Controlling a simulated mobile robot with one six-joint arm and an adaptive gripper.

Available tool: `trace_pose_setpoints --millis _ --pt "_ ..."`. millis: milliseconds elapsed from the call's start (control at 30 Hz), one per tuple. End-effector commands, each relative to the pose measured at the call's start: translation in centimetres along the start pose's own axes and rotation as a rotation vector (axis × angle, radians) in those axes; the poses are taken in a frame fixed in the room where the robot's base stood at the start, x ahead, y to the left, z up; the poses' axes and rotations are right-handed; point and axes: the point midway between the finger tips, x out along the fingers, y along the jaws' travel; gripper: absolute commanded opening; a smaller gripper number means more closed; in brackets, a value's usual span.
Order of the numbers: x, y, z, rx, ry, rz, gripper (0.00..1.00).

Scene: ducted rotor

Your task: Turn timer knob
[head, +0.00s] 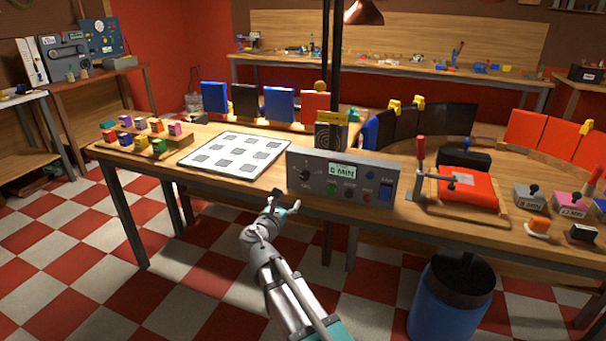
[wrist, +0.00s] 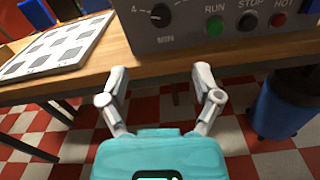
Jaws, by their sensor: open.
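The timer box (head: 330,193) is a grey control panel at the front edge of the wooden workbench. Its black timer knob (head: 305,176) is at the panel's left, beside a lit display (head: 343,170) that reads a number of minutes, perhaps 6. In the wrist view the knob (wrist: 161,14) is at the top, above the label MIN, with a 4 to its left. My gripper (head: 285,202) is open and empty, in front of and below the panel. In the wrist view its fingers (wrist: 160,70) are spread apart below the knob, not touching it.
A white sheet with grey squares (head: 231,139) lies left of the box. A rack of coloured blocks (head: 150,148) is farther left. A red clamped piece (head: 468,190) and several stamps are right. A blue bin (head: 425,307) stands on the checkered floor.

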Motion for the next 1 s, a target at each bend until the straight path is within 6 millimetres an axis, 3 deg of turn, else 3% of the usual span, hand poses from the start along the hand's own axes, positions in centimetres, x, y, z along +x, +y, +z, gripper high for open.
trace_pose_setpoints --millis 533,1000 --pt "0.9 0.0 -0.1 0.003 0.001 -0.002 0.82" --pt "7.2 0.1 -0.1 0.004 0.001 -0.003 0.82"
